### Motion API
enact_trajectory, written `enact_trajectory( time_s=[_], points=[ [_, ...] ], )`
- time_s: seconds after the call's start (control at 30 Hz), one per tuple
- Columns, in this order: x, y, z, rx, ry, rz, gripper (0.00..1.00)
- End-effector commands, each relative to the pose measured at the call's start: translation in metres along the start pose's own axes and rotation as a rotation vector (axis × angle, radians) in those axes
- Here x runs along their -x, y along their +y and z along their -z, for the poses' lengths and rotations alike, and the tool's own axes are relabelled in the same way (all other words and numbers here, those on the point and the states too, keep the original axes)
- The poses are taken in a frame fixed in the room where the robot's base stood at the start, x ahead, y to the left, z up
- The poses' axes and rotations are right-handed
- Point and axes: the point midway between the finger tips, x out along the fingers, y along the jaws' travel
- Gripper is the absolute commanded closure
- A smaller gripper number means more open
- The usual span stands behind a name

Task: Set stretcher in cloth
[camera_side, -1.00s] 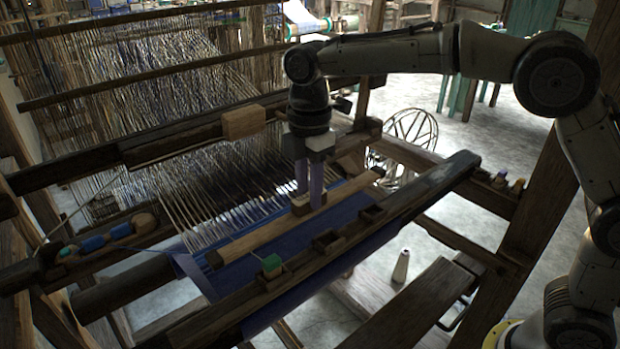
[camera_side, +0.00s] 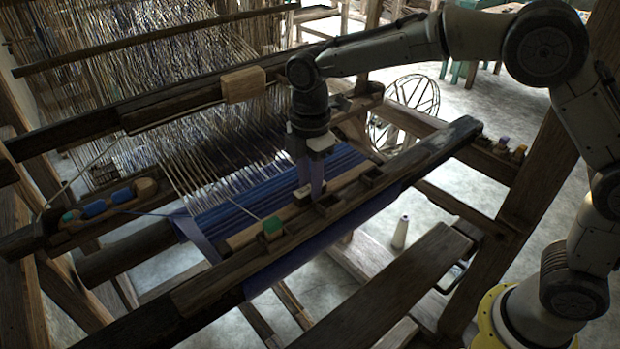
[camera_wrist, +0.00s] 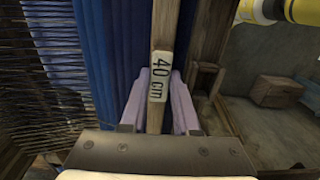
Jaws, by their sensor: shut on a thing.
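The stretcher (camera_side: 347,181) is a light wooden bar lying lengthwise along the front beam, at the near edge of the striped blue cloth (camera_side: 250,196). My gripper (camera_side: 311,192) points down and is shut on the middle of the stretcher. In the wrist view, the lilac fingers of my gripper (camera_wrist: 158,82) stand on either side of the stretcher (camera_wrist: 165,30), by its "40 cm" label. The blue cloth (camera_wrist: 103,60) shows to the left of the bar there. Whether the bar touches the cloth, and how its ends sit, I cannot tell.
The dark front beam (camera_side: 405,162) runs close along the stretcher's near side, with small wooden boxes on it and a green block (camera_side: 272,227). Warp threads (camera_side: 185,165) stretch behind the cloth. A wooden block (camera_side: 243,86) hangs on the bar above. A white cone (camera_side: 400,232) stands below.

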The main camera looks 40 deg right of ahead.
Motion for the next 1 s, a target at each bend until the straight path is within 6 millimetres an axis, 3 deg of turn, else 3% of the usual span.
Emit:
enact_trajectory(
  time_s=[0.47,0.5,0.7,1.0],
  points=[
    [-0.0045,0.0002,0.0001,0.0,0.0,-0.001,1.0],
    [-0.0051,0.0004,0.0001,0.0,0.0,-0.001,0.69],
    [-0.0049,0.0003,0.0001,0.0,0.0,-0.001,0.36],
    [-0.0013,-0.0006,0.0001,0.0,0.0,0.003,0.36]
  ],
)
